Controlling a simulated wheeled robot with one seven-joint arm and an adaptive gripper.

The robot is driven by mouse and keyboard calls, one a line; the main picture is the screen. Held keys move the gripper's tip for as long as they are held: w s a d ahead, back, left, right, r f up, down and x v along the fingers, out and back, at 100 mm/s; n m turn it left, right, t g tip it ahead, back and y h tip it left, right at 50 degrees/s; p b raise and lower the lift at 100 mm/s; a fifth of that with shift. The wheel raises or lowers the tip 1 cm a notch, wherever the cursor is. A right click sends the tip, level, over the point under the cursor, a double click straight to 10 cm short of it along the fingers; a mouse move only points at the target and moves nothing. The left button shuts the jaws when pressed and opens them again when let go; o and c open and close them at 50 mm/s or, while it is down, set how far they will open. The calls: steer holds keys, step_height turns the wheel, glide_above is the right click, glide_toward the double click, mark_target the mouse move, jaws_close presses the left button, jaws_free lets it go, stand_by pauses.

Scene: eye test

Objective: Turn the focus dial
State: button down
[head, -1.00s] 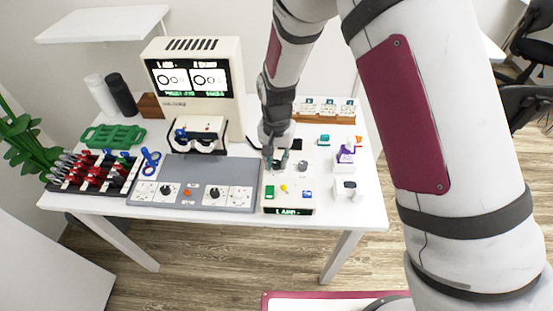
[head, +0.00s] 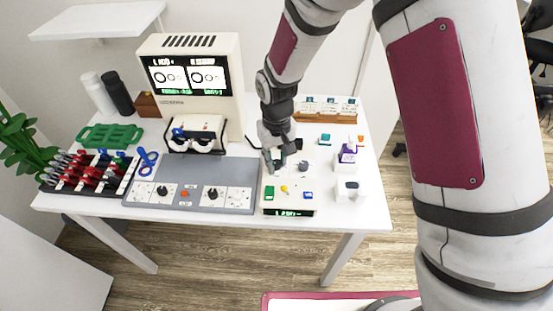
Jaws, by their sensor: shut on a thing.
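My gripper (head: 275,167) points down at the upper left of a small white control box (head: 296,181) on the table. It is shut on a small dial there, mostly hidden by the fingers. I cannot read a label to tell if it is the focus dial. Green, yellow and blue controls sit lower on the box. Its front has a lit green display (head: 289,212), too small to read surely.
A grey panel (head: 185,172) with dials lies left of the box. A headset-like viewer (head: 196,135) stands behind it. A rack of red tools (head: 88,172) is at far left.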

mark_target(276, 163)
steer(key=shift+n, duration=0.6)
steer(key=c, duration=1.4)
jaws_free()
steer(key=shift+o, duration=0.2)
steer(key=shift+r, duration=0.1)
step_height(276, 163, up, 12)
